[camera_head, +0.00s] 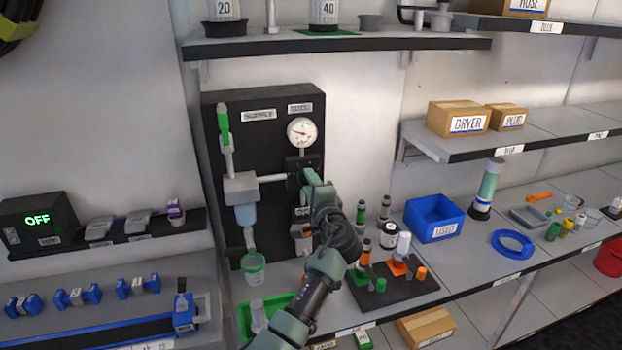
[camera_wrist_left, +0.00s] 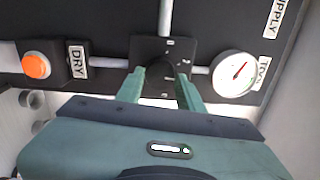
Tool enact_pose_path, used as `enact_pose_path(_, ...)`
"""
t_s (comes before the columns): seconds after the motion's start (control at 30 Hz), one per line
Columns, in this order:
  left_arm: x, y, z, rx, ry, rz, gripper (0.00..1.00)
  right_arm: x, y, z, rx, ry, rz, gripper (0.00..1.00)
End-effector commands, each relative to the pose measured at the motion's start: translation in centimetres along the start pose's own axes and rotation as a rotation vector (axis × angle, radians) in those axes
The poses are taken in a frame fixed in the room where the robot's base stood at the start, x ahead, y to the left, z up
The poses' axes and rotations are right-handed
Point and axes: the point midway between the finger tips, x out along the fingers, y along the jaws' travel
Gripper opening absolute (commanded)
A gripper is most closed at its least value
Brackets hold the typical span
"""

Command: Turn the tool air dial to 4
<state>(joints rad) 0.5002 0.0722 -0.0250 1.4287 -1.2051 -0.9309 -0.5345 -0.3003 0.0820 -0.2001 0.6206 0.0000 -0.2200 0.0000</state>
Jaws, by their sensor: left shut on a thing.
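The tool air dial (camera_wrist_left: 161,72) is a dark knob on a square black plate of the wall panel (camera_head: 262,150). My left gripper (camera_head: 310,178) reaches up to it from below right in the head view and hides most of it. In the left wrist view its two green fingers (camera_wrist_left: 160,76) stand on either side of the dial and are shut on it. The numbers around the dial are too small to read. A round white gauge (camera_head: 302,131) with a red needle sits above the dial; it also shows in the left wrist view (camera_wrist_left: 236,73).
An orange button (camera_wrist_left: 36,65) beside a DRY label is on the same panel. A green valve handle (camera_head: 223,125) and a green-rimmed cup (camera_head: 254,268) are left of the arm. A bench below holds a black tool mat (camera_head: 398,290) and a blue bin (camera_head: 433,220).

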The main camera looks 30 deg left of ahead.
Motion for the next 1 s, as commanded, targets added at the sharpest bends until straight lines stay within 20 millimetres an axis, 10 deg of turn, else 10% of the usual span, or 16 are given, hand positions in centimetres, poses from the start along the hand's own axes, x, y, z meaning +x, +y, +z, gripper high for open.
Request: enact_pose_path(1.0,0.4,-1.0,0.4,0.353,-0.012,-0.015,0.00,-2.9,-0.2,-0.4,0.002,0.001,-0.003,0.36)
